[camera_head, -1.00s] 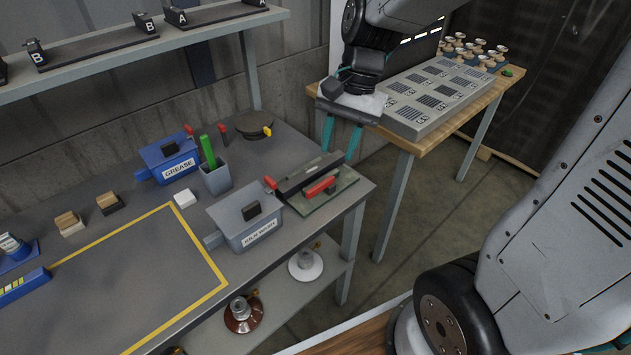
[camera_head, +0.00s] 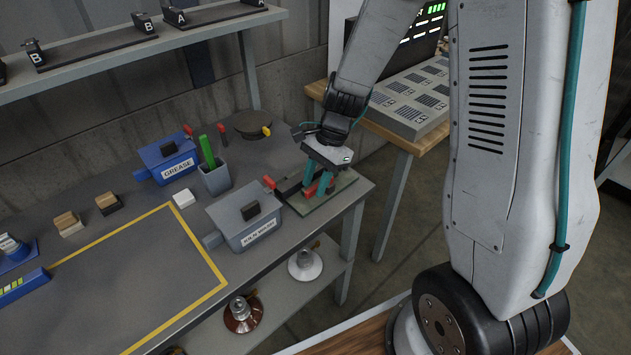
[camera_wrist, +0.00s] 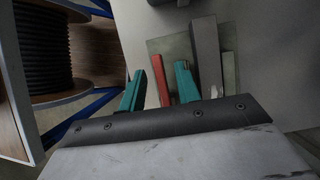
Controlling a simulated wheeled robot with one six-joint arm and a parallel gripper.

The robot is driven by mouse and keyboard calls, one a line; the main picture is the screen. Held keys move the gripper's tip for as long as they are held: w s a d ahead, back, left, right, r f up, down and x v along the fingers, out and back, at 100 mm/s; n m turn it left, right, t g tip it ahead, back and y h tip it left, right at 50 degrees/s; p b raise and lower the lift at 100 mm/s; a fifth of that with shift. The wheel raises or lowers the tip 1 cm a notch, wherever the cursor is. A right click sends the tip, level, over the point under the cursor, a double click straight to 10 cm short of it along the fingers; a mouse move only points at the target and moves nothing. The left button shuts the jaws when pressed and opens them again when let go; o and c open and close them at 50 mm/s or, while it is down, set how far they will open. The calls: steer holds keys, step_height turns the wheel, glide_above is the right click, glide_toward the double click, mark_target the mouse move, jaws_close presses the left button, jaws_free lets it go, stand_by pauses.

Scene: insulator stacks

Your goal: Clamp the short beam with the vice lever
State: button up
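The vice plate (camera_head: 336,196), pale greenish, lies at the right front corner of the grey bench. The short beam (camera_head: 290,184), a dark bar, lies along it and is partly hidden by my gripper in the head view; it appears as a grey bar (camera_wrist: 207,55) in the wrist view. The red vice lever (camera_wrist: 161,82) stands out beside the beam. My gripper (camera_head: 315,189) is low over the plate, pointing down. Its teal fingers are open, one on each side of the lever, with narrow gaps in the wrist view. Lever contact low down is hidden.
A grey bin (camera_head: 245,220) stands just left of the vice. A blue grease box (camera_head: 168,160), a cup with a green tool (camera_head: 213,178) and a round dark dish (camera_head: 252,124) are behind. A cable reel (camera_wrist: 40,50) shows in the wrist view.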

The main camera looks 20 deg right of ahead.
steer(key=shift+a+f, duration=0.15)
steer(key=shift+f, duration=0.1)
jaws_close()
